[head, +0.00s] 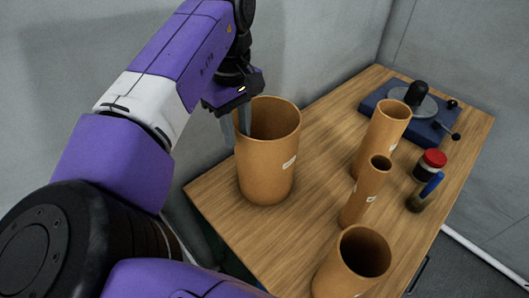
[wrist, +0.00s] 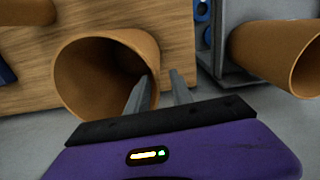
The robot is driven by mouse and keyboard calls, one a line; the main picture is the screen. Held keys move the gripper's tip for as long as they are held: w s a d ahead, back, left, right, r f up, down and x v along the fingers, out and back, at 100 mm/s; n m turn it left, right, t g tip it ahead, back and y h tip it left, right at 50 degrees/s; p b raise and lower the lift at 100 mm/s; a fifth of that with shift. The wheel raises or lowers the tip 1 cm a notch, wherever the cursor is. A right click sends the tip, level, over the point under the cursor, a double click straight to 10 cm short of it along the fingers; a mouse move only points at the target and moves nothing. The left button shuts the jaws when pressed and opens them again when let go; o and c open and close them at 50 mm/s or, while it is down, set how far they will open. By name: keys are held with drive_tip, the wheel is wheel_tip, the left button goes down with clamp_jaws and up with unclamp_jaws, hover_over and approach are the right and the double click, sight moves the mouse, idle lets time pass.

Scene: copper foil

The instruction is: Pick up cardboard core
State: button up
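Several brown cardboard cores stand on the wooden table. The widest core (head: 268,165) stands upright near the left edge of the table, with a small white label on its side. It also shows in the wrist view (wrist: 75,85), where I look into its open mouth. My gripper (head: 236,138) is at its left rim, pointing down. In the wrist view my gripper (wrist: 160,92) has its two fingers apart, one over the core's mouth and the other outside its wall. The rim lies between them; contact is not clear. Other cores are a tall one (head: 384,135), a thin one (head: 364,195) and a front one (head: 345,270).
The wooden table (head: 325,145) is clear between the wide core and the tall core. At the back right are a blue-based device (head: 415,128), a red-lidded jar (head: 430,164) and a small pot with a blue handle (head: 422,198). Grey walls stand behind the table.

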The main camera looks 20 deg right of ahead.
sight(266, 154)
drive_tip(key=shift+s+d+f+p, duration=0.1)
drive_tip(key=shift+d+f+p, duration=0.1)
drive_tip(key=shift+f, duration=0.95)
drive_tip(key=shift+s+d+f+p, duration=0.1)
drive_tip(key=shift+f+p, duration=0.1)
drive_tip(key=shift+f, duration=0.9)
clamp_jaws()
drive_tip(key=shift+r, duration=0.1)
